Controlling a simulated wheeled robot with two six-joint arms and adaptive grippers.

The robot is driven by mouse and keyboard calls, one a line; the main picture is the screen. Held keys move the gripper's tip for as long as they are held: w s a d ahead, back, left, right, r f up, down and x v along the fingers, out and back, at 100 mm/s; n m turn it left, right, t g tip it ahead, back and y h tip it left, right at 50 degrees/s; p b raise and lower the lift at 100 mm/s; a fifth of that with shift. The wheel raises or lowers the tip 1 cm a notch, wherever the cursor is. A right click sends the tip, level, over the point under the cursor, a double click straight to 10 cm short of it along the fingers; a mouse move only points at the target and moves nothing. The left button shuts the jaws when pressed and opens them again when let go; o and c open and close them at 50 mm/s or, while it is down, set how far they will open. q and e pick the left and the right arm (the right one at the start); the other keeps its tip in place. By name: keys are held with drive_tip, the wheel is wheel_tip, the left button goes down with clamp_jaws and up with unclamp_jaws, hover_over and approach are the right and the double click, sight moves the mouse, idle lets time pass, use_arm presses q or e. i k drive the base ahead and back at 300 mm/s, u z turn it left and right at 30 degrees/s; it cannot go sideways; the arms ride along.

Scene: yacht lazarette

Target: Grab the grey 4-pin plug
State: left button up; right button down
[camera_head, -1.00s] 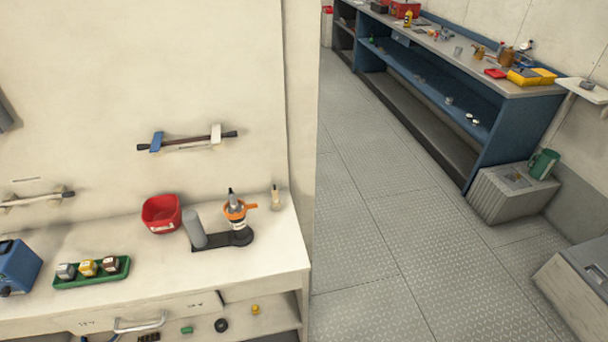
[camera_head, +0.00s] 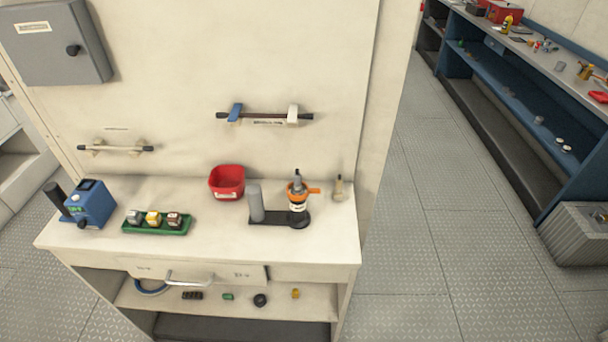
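A green tray (camera_head: 160,231) lies on the white workbench top, left of its middle. Three small blocks stand in it in a row: a grey one (camera_head: 134,217) at the left, a yellow one (camera_head: 153,219) in the middle and a brown one (camera_head: 174,220) at the right. The grey block looks like the grey plug, but its pins are too small to make out. Neither of my grippers shows in the head view.
A blue device (camera_head: 91,205) stands left of the tray. A red bin (camera_head: 227,183) and a black stand with a grey cylinder (camera_head: 256,204) and an orange-collared bottle (camera_head: 298,205) are to its right. A drawer handle (camera_head: 190,279) sticks out below.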

sight(298, 187)
drive_tip(key=z, duration=1.95)
drive_tip(key=i, duration=2.45)
drive_tip(key=u, duration=3.1)
